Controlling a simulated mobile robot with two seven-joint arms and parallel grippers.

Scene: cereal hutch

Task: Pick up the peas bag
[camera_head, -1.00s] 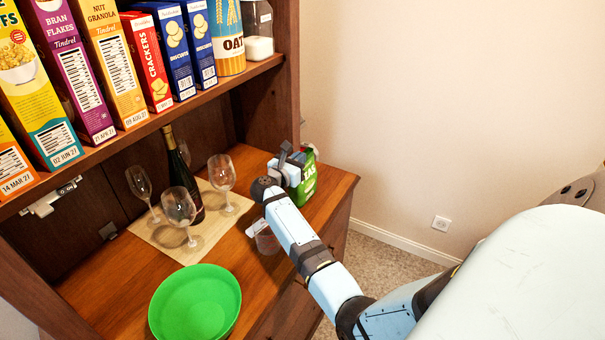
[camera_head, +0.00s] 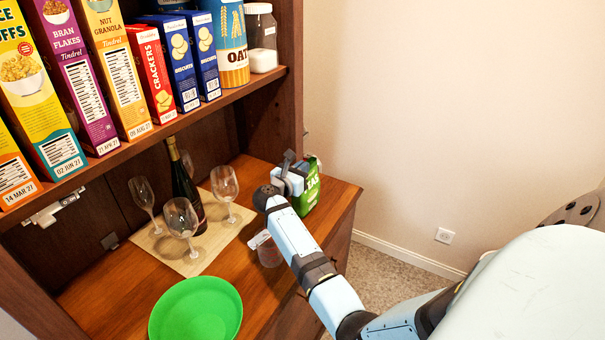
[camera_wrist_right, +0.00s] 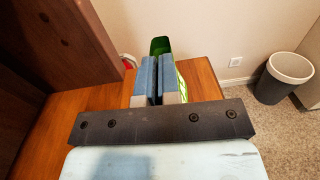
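The peas bag (camera_head: 311,190) is green with white lettering. It is upright at the right end of the wooden counter, partly hidden by my right gripper (camera_head: 289,178). In the right wrist view the two fingers (camera_wrist_right: 157,62) are close together with a narrow gap. The green bag (camera_wrist_right: 160,45) shows just beyond the fingertips and along the right finger, so the fingers look shut on it. Whether the bag's bottom touches the counter is hard to tell. My left gripper is not in view.
Wine glasses (camera_head: 182,219) and a dark bottle (camera_head: 183,185) stand on a mat left of my right arm. Cereal boxes fill the shelf above. A bin (camera_wrist_right: 284,78) stands on the floor.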

